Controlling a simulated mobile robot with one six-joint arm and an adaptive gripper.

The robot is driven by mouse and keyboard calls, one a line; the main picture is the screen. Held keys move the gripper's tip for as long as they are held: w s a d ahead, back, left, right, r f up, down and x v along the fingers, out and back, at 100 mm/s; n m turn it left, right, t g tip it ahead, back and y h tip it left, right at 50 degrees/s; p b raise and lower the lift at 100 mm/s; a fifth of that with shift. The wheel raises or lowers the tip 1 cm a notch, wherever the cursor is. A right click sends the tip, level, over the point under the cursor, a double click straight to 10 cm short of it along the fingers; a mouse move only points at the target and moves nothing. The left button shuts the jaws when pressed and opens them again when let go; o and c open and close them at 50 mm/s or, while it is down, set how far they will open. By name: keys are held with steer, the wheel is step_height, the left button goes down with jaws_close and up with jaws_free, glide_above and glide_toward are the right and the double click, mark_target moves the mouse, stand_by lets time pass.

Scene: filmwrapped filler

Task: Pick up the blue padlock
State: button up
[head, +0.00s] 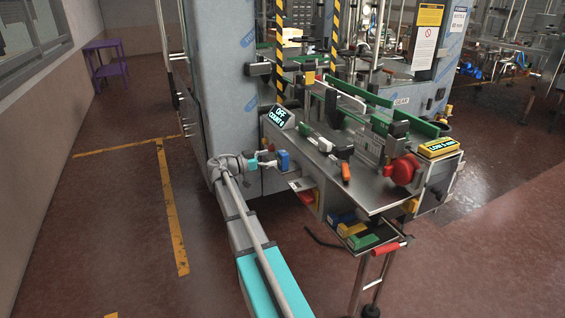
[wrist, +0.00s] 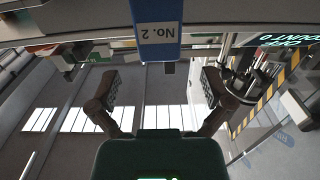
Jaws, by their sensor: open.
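A blue block (wrist: 155,28) with a white "No. 2" label shows at the top middle of the wrist view, and I take it for the blue padlock; no shackle is clear. In the head view the blue block (head: 283,160) sits by the left edge of the steel machine table, just right of my gripper (head: 268,160). In the wrist view my gripper (wrist: 160,82) has its two dark fingers wide apart, with nothing between them. The block lies ahead of the fingertips, roughly centred between them, with a gap.
The steel table (head: 318,165) carries a red round part (head: 403,170), an orange-handled tool (head: 345,172) and green rails. Blue, yellow and green blocks lie on a shelf below. A grey cabinet (head: 232,90) stands close behind my gripper.

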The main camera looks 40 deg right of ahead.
mark_target(279, 156)
steer(key=shift+x, duration=2.6)
steer(key=shift+f, duration=0.1)
steer(key=c, duration=1.3)
